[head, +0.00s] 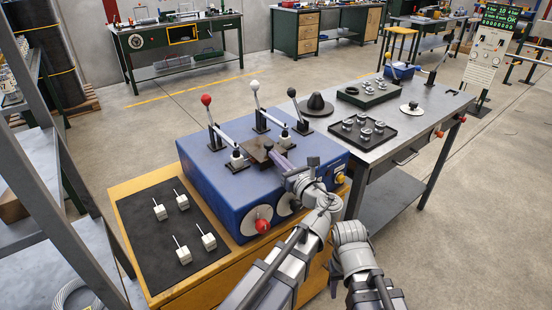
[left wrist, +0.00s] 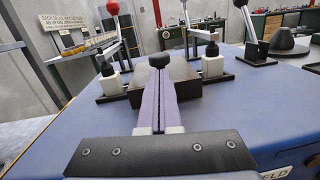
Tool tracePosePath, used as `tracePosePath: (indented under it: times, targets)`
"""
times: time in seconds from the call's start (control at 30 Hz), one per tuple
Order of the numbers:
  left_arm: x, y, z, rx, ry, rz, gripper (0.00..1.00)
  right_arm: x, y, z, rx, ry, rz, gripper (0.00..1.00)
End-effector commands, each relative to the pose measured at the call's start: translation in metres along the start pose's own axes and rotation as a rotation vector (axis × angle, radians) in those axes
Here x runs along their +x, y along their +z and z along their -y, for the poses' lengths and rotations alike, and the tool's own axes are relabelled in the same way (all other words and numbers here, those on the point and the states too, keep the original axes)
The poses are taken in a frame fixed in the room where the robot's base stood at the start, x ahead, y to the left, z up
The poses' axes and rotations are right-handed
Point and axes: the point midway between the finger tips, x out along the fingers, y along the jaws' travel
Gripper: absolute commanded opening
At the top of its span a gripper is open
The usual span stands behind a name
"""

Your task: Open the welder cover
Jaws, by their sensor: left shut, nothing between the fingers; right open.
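The welder is a big blue box (head: 212,178) on a yellow bench. A dark brown plate (head: 257,150), which looks like its cover, lies on its top; it also shows in the left wrist view (left wrist: 182,72). A black knob (left wrist: 159,60) shows in front of the plate, just beyond my fingertips. My left gripper (head: 277,157) is shut and empty, its purple fingers (left wrist: 158,102) pointing at the knob. I cannot tell whether they touch it. The plate appears flat. My right arm (head: 352,240) is bent at the lower right; its fingers do not show.
Levers with red (head: 206,100), white (head: 255,86) and black (head: 292,92) knobs stand along the welder's back. A black mat (head: 150,225) with several white blocks lies at left. A metal table (head: 385,150) with a dark tray adjoins at right. Grey shelving stands far left.

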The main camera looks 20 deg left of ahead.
Motion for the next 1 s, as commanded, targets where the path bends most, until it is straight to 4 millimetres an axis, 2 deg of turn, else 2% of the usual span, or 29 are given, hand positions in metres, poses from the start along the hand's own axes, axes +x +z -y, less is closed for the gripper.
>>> tracePosePath:
  times: [0.13, 0.3, 0.77, 1.0]
  targets:
    - [0.001, 0.003, 0.0, 0.0, 0.0, -0.007, 0.0, -0.005, 0.0, -0.001, 0.0, 0.0, 0.0, 0.5]
    - [0.002, 0.011, -0.001, -0.002, -0.002, -0.043, 0.0, -0.021, 0.001, -0.002, 0.0, 0.0, 0.0, 0.5]
    - [0.004, 0.018, -0.002, -0.008, -0.007, -0.106, 0.0, -0.042, 0.002, -0.004, 0.0, 0.0, 0.0, 0.5]
    - [0.008, 0.034, -0.003, -0.013, -0.012, -0.182, 0.0, -0.074, 0.004, -0.007, 0.001, 0.0, 0.0, 0.5]
